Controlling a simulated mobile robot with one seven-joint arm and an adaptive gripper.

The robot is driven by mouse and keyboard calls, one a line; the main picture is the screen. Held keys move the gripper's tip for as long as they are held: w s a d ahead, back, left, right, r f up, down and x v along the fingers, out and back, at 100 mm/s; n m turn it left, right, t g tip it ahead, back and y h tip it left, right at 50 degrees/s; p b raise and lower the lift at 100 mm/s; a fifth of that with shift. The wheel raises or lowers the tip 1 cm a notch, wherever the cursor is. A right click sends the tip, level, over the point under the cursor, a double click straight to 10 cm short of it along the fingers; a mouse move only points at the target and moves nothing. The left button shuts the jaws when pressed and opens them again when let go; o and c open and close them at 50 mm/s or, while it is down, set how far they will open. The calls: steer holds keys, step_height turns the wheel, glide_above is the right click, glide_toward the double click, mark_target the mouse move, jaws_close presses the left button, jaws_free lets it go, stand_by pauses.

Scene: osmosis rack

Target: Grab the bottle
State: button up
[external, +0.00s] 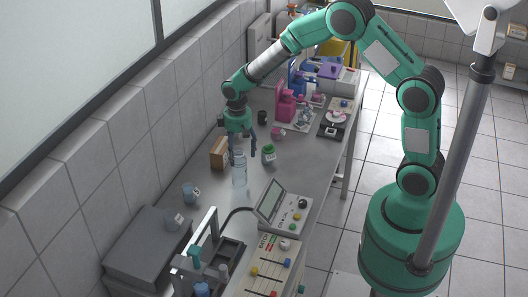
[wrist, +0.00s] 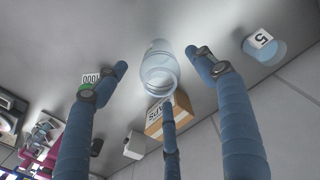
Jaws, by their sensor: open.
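A clear, pale blue bottle (external: 239,170) stands upright on the grey bench in the external view. In the wrist view the bottle (wrist: 158,72) shows in the middle, with its mouth toward the camera. My gripper (external: 242,156) points down at the bottle, with its blue fingers spread around the upper part. In the wrist view my gripper (wrist: 157,62) is open, with a finger on each side of the bottle and a third finger below it in the picture. Gaps show between the bottle and the side fingers. I cannot tell whether the third finger touches it.
A cardboard box (external: 218,153) stands close to the bottle on the wall side. A green-topped container (external: 268,154) is on its other side. A blue cup (external: 189,193) and a control box with a screen (external: 283,208) stand nearer the camera.

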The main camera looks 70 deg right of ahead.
mark_target(239, 162)
steer(key=shift+f, duration=0.1)
steer(key=shift+w+d+f+b, duration=0.15)
steer(key=shift+f+b, duration=0.15)
steer(key=shift+f, duration=2.15)
steer(key=c, duration=1)
